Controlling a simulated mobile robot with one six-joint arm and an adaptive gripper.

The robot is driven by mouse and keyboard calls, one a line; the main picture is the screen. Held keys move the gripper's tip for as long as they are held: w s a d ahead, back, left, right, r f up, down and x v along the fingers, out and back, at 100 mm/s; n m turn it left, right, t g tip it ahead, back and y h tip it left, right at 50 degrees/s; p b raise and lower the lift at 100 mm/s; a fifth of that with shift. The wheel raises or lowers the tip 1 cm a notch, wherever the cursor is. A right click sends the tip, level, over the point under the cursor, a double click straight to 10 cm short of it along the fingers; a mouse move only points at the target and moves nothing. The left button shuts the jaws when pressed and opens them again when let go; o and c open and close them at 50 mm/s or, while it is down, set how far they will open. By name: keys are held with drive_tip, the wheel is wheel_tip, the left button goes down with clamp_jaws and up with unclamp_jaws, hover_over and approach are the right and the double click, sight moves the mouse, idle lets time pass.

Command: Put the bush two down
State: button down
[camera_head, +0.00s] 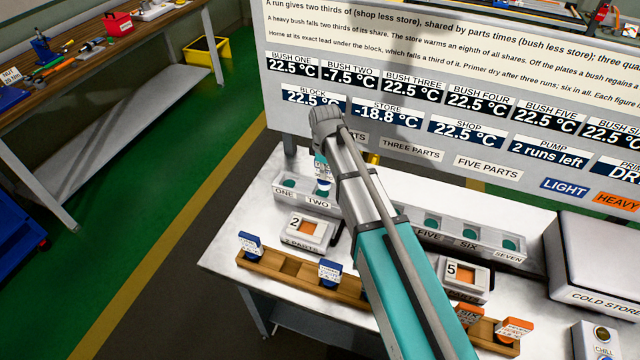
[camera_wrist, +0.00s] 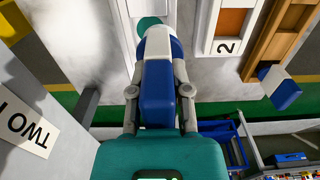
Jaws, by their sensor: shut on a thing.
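Bush two (camera_wrist: 157,90) is a blue block with a white collar, held between the fingers of my gripper (camera_wrist: 160,92) in the wrist view. In the head view a small blue-and-white part of the bush (camera_head: 324,187) shows over the place labelled TWO in the grey rack (camera_head: 300,202). The arm hides most of the gripper there. A round teal pad (camera_wrist: 150,23) shows just past the bush's white end in the wrist view. I cannot tell whether the bush touches the rack.
A block marked 2 (camera_head: 304,232) with an orange window stands in front of the rack, and one marked 5 (camera_head: 463,277) further right. A wooden tray (camera_head: 262,266) with blue and orange tagged pieces runs along the front. The cold store (camera_head: 600,255) stands at right. A display board (camera_head: 390,60) rises behind.

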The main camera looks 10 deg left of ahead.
drive_tip(key=shift+w+a+f+b, duration=0.35)
drive_tip(key=shift+w+f+b, duration=0.15)
drive_tip(key=shift+f, duration=0.3)
drive_tip(key=shift+w+a+f+b, duration=0.25)
drive_tip(key=shift+w+f+b, duration=0.2)
drive_tip(key=shift+f+b, duration=0.3)
drive_tip(key=shift+s+f+b, duration=0.1)
drive_tip(key=shift+f+b, duration=1.1)
drive_tip(key=shift+f, duration=0.05)
drive_tip(key=shift+f, duration=0.15)
drive_tip(key=c, duration=0.6)
unclamp_jaws()
drive_tip(key=shift+r, duration=0.3)
